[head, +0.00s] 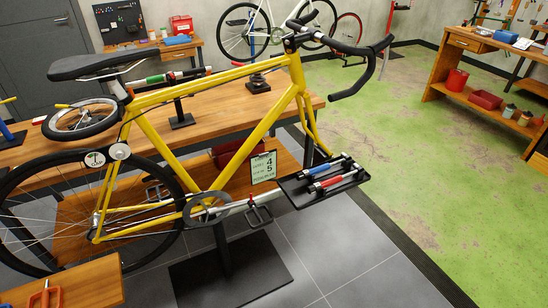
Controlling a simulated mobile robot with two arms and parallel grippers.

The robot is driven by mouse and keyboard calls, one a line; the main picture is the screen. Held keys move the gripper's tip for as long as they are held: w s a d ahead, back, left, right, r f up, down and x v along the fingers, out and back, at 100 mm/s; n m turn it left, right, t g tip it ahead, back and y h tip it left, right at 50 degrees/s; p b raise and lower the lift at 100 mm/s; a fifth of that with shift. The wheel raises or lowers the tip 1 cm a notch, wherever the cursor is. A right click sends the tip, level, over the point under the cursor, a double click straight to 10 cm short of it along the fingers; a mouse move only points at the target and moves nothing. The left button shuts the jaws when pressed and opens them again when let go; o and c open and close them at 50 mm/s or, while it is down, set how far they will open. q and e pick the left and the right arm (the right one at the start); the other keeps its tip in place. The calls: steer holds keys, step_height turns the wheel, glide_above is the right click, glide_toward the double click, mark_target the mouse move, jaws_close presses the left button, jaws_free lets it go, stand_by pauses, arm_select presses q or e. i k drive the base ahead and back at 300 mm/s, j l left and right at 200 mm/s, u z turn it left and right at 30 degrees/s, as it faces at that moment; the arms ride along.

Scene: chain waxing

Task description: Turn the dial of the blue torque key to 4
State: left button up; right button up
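The blue torque key (323,169) lies on a small black tray (291,195) to the right of the yellow bike's crank. A red torque key (331,182) lies beside it, nearer the front. Both have dark and silvery ends. The dial and its setting are too small to read. A small card (263,168) left of the tray shows the numbers 4 and 5, one above the other. Neither of my grippers is in view, and nothing is holding the blue key.
A stand with a dark base plate (235,272) is below. A wooden table corner (85,285) is at lower left. Open grey tile (345,265) lies before the tray. A shelf bench (455,70) stands far right.

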mark_target(300, 176)
steer(key=i+l+u, duration=0.4)
steer(key=l, duration=0.15)
steer(key=i+l+u, duration=0.2)
steer(key=l+u, duration=0.2)
steer(key=l, duration=0.2)
steer(key=i+l+u, duration=0.2)
steer(key=l+u, duration=0.15)
steer(key=l, duration=0.35)
steer(key=l+u, duration=0.4)
steer(key=l, duration=0.35)
steer(key=l+u, duration=0.4)
steer(key=l, duration=0.35)
